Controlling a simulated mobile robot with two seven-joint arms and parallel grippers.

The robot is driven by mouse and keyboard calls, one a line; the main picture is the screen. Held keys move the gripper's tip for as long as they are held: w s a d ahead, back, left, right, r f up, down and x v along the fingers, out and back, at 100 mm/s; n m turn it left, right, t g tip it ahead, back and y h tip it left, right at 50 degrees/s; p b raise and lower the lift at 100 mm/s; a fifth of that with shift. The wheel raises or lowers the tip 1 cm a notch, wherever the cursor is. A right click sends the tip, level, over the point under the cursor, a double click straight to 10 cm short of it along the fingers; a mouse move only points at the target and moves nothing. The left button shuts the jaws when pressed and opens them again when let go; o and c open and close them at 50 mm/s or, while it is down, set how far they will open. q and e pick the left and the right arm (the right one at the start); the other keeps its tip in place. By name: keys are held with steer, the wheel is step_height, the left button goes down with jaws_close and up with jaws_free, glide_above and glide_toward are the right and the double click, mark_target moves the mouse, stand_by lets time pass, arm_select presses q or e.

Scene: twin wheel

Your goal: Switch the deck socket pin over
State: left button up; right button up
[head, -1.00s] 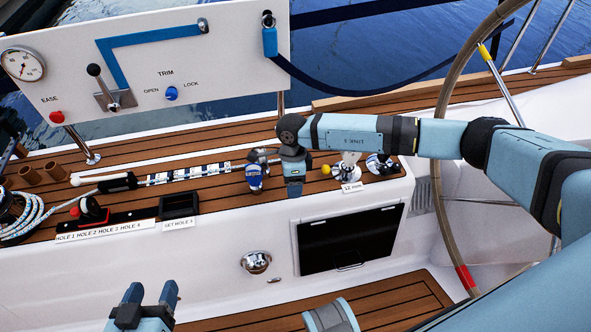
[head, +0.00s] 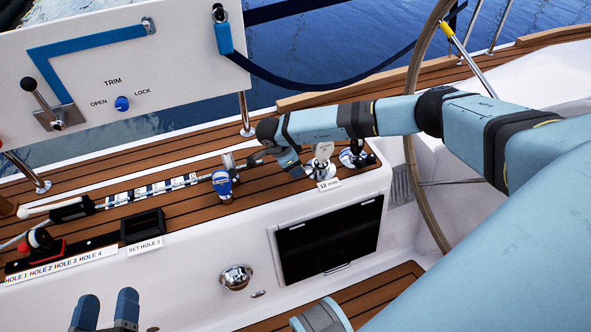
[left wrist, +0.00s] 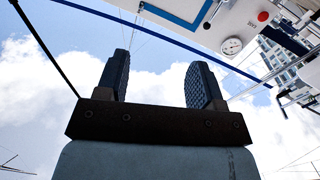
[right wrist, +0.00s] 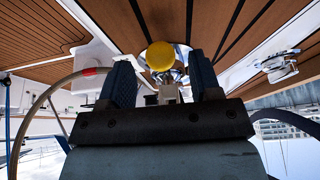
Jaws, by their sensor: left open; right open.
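The deck socket (head: 322,165), a pale metal fitting with a "12" label in front, stands on the teak deck right of centre in the head view. A yellow round knob (right wrist: 160,56) shows in the right wrist view, in line with the gap between my right fingers; in the head view my gripper hides it. My right gripper (head: 295,168) is open and close to the socket's left side. I cannot tell whether the knob lies between its fingertips. My left gripper (head: 104,308) is open and empty, low at the left, with its fingers pointing up.
A blue-topped fitting (head: 222,184) stands left of the right gripper, and another chrome fitting (head: 354,155) right of the socket. The steering wheel rim (head: 412,120) rises at the right. A dark hatch (head: 328,240) and a round chrome fitting (head: 236,277) are in the white side wall below.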

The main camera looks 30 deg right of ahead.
steer(key=shift+x, duration=0.9)
arm_select(q)
steer(key=shift+d+r+t, duration=0.2)
steer(key=shift+r+t, duration=0.1)
steer(key=shift+r, duration=0.4)
arm_select(e)
steer(key=shift+f, duration=0.1)
jaws_close()
steer(key=shift+s+d+f, duration=0.15)
steer(key=shift+d, duration=0.35)
steer(key=shift+s+d+f, duration=0.1)
steer(key=shift+d+f, duration=0.05)
steer(key=shift+d, duration=0.35)
arm_select(q)
steer(key=shift+s+a+f, duration=0.1)
steer(key=shift+a+f, duration=0.05)
steer(key=shift+f, duration=0.4)
arm_select(e)
jaws_free()
steer(key=shift+d+f, duration=0.1)
arm_select(q)
steer(key=shift+r, duration=0.15)
steer(key=shift+r, duration=0.1)
